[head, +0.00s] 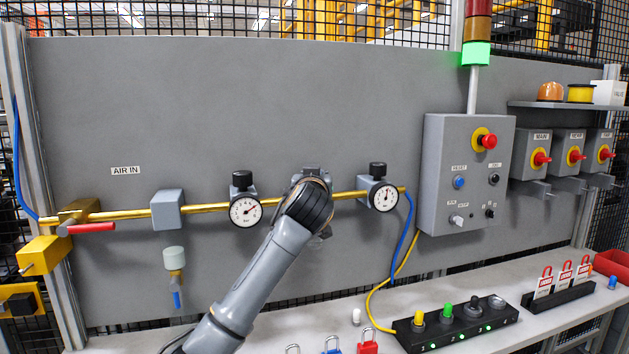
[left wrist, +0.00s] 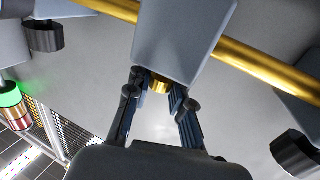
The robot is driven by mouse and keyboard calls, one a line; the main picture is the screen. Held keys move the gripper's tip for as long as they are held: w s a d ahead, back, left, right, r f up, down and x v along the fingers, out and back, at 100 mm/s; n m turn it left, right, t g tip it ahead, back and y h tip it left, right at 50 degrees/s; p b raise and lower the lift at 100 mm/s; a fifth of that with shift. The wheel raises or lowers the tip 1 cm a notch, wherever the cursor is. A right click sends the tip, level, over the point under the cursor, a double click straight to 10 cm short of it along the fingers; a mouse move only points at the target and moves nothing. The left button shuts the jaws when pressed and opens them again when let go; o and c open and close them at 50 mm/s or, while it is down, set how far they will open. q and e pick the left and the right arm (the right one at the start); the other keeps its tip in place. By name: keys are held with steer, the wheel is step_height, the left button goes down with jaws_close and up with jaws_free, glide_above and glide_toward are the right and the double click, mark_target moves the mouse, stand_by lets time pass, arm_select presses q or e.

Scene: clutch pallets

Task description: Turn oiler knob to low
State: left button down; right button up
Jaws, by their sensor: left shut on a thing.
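The oiler is on the brass pipe between the two gauges in the head view. My left arm's wrist hides most of it, and only a bit of its grey body (head: 316,172) shows above my wrist. In the left wrist view the grey oiler body (left wrist: 183,38) fills the top middle. A small brass-coloured oiler knob (left wrist: 160,85) shows beside it, between the fingertips of my left gripper (left wrist: 159,96). The gripper is shut on this knob. The knob's setting marks cannot be read. My right gripper is in neither view.
Gauges with black knobs, one left (head: 246,211) and one right (head: 384,197), flank the oiler closely. A blue hose (head: 407,230) hangs at the right. A control box (head: 465,170) is further right. Padlocks and a black button strip (head: 457,327) occupy the bench below.

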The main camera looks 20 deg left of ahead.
arm_select(q)
steer(key=shift+d+f+n+g+y+b, duration=0.15)
steer(key=shift+n+g+y, duration=0.35)
steer(key=shift+y, duration=0.35)
steer(key=shift+f+n+g+y+b, duration=0.15)
steer(key=shift+n+g+y, duration=0.15)
steer(key=shift+n+y, duration=0.45)
steer(key=shift+r+n+g+y, duration=0.1)
steer(key=shift+n+g+y, duration=0.8)
steer(key=shift+y, duration=0.6)
steer(key=shift+n+p, duration=0.25)
steer(key=shift+p, duration=0.05)
steer(key=shift+n+g+y+p, duration=0.9)
steer(key=shift+g+y, duration=0.1)
steer(key=shift+y, duration=0.2)
steer(key=shift+n+g+y+p, duration=0.6)
steer(key=shift+g+y+p, duration=0.1)
steer(key=shift+g+p, duration=0.2)
steer(key=c, duration=1.4)
jaws_free()
steer(key=shift+o, duration=1.1)
steer(key=shift+r, duration=0.1)
